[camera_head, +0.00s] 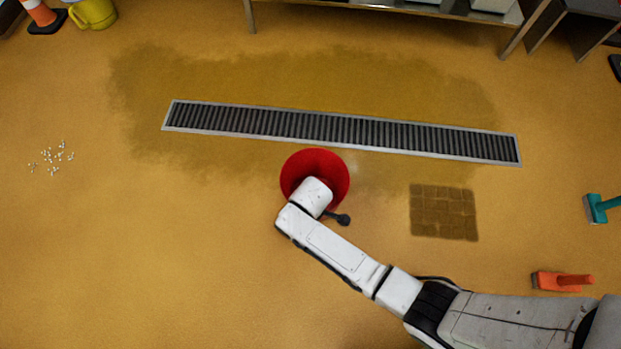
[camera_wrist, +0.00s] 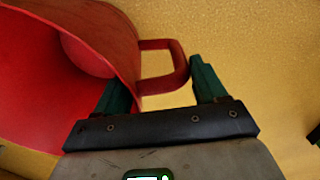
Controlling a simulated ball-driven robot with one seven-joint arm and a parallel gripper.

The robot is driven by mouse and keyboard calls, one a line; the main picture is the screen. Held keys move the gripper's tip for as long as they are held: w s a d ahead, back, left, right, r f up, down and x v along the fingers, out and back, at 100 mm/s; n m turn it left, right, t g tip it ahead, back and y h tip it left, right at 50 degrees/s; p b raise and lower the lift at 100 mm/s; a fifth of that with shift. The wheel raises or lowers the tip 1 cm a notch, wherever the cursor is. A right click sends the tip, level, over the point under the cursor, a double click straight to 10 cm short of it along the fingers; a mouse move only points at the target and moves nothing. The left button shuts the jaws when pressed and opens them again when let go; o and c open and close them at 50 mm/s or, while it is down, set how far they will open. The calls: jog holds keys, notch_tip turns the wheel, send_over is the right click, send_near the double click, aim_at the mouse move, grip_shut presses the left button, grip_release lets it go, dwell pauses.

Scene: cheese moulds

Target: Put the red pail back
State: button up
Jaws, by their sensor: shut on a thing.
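The red pail (camera_head: 318,164) is in the middle of the head view, just below the floor drain, with its round opening facing up toward the camera. My wrist covers its lower part. In the wrist view the pail (camera_wrist: 60,90) fills the left side, its opening tilted in that picture and its loop handle (camera_wrist: 180,70) sticking out to the right. My gripper (camera_wrist: 160,76) has its two green fingers on either side of the handle and is shut on it. In the head view my wrist hides the fingers. Whether the pail's base touches the floor cannot be told.
A long drain grate (camera_head: 340,131) crosses a dark wet patch. A brown square patch (camera_head: 443,212), a teal tool (camera_head: 600,207) and an orange tool (camera_head: 563,281) lie right. White bits (camera_head: 52,157) are left.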

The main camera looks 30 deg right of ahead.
jog(key=shift+s+f, duration=0.1)
jog(key=shift+f, duration=1)
jog(key=shift+f+b, duration=0.15)
jog(key=shift+b, duration=0.2)
jog(key=o, duration=1.4)
notch_tip(320, 180, up, 12)
jog(key=p, duration=0.6)
jog(key=shift+d+p, duration=0.15)
jog(key=shift+p, duration=0.25)
jog(key=shift+r, duration=0.2)
